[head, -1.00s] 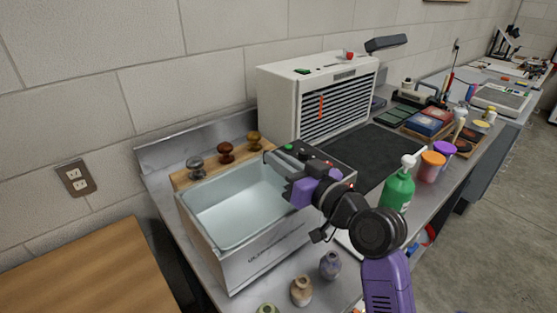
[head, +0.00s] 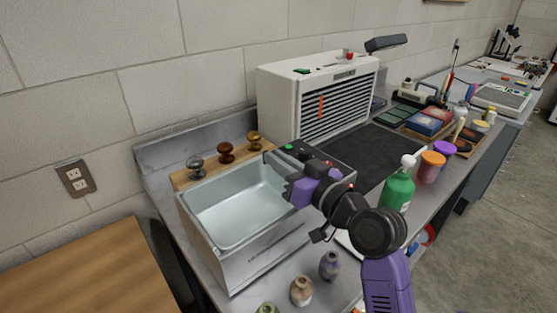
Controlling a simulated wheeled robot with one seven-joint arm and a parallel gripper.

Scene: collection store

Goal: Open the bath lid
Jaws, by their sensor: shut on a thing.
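The bath (head: 262,258) is a pale metal box at the front left of the bench. Its light blue-grey basin (head: 232,208) shows uncovered and looks empty. My gripper (head: 288,178), with purple and dark parts, is at the basin's right end, beside the dark control panel (head: 335,152) with its green and red knobs. Its jaws are shut on a thin grey part at that end, which seems to be the bath lid's edge or handle. The wrist hides most of this part, and no lid panel can be made out.
Three knobs on a wooden block (head: 226,158) stand behind the bath. Small vases (head: 301,290) stand in front of it. A green pump bottle (head: 398,188) is close to the right of my arm. A white louvred unit (head: 318,98) stands behind a black mat (head: 375,155).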

